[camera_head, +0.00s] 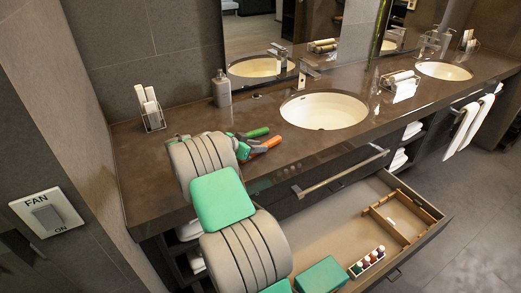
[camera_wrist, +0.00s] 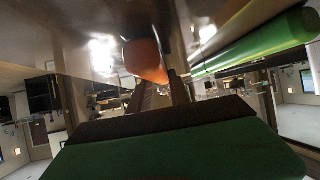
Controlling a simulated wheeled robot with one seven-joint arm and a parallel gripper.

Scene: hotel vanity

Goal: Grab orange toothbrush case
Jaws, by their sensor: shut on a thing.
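The orange toothbrush case (camera_head: 273,142) is at the counter's front edge, left of the near sink. In the wrist view, the orange case (camera_wrist: 145,60) is seen end-on at the fingertips. My gripper (camera_head: 254,146) is shut on it, low over the counter; its dark fingers also show in the wrist view (camera_wrist: 166,88). My arm and gripper hide part of the case, and I cannot tell whether it touches the counter. A green toothbrush case (camera_head: 257,132) lies close behind the orange one. The green case (camera_wrist: 258,43) is to the right in the wrist view, apart from the fingers.
A soap bottle (camera_head: 221,89) and a holder with white rolls (camera_head: 150,108) stand at the back left. The sink (camera_head: 324,111) is right of my gripper. Below, an open drawer (camera_head: 330,228) juts out, holding a teal box (camera_head: 321,275) and small bottles (camera_head: 367,262).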

